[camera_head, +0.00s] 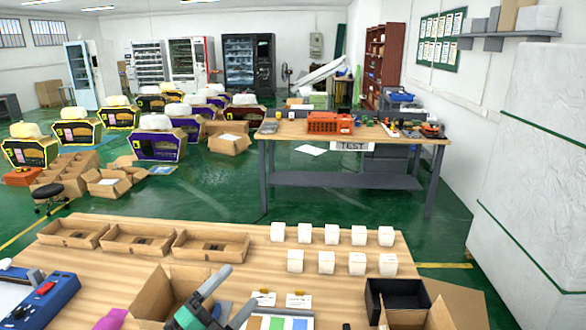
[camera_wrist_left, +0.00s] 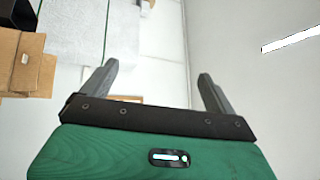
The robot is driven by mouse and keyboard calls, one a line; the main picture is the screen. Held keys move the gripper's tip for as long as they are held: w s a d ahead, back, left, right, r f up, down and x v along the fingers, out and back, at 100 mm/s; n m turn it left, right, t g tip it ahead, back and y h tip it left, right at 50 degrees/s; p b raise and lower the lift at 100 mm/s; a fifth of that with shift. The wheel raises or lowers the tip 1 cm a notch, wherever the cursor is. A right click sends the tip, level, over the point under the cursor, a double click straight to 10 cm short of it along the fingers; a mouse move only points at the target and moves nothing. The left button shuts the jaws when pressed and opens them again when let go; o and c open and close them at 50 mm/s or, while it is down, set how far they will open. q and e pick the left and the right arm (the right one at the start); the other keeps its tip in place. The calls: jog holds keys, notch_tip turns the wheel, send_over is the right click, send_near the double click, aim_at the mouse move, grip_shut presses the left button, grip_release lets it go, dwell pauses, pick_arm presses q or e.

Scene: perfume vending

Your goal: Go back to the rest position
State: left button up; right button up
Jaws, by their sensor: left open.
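My left gripper (camera_head: 241,286) comes in at the bottom of the head view, with a green body and grey fingers. It is in front of an open cardboard box (camera_head: 163,296) on the near wooden table (camera_head: 215,222). In the left wrist view my left gripper (camera_wrist_left: 159,70) has its two fingers spread wide apart with nothing between them. Behind the fingers are a pale wall and ceiling-like surfaces. My right gripper is not in view.
The near table holds shallow cardboard trays (camera_head: 140,248), several white cups (camera_head: 304,235), a black box (camera_head: 392,297) and a blue device (camera_head: 45,302). A second table (camera_head: 290,129) with an orange crate (camera_head: 330,123) stands beyond. Green floor (camera_head: 215,180) lies between.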

pick_arm(q)
jog(key=s+a+f+n+g+y, duration=0.1)
jog(key=s+a+f+n+y, duration=0.2)
jog(key=a+f+n+y, duration=0.45)
jog(key=s+a+f+n+g+y, duration=0.1)
jog(key=s+a+f+n+y, duration=0.35)
jog(key=n+y, duration=0.55)
jog(key=s+f+n+g+h, duration=0.1)
jog(key=s+f+n+g, duration=0.1)
jog(key=s+f+g, duration=0.65)
jog(key=s+f+n+g+h, duration=0.25)
jog(key=s+f, duration=0.25)
jog(key=s, duration=0.6)
notch_tip(320, 180, down, 33)
jog(key=d+g+b, duration=0.1)
jog(key=b, duration=0.4)
jog(key=s+a+f+b, duration=0.1)
jog(key=s+f+b, duration=0.1)
jog(key=s+f, duration=0.8)
jog(key=s+a+f+g+b, duration=0.1)
jog(key=s+a+f+b, duration=0.1)
jog(key=s+f, duration=0.8)
notch_tip(320, 180, down, 6)
jog(key=shift+a+f+y+b, duration=0.25)
jog(key=shift+y+b, duration=0.15)
jog(key=shift+b, duration=0.1)
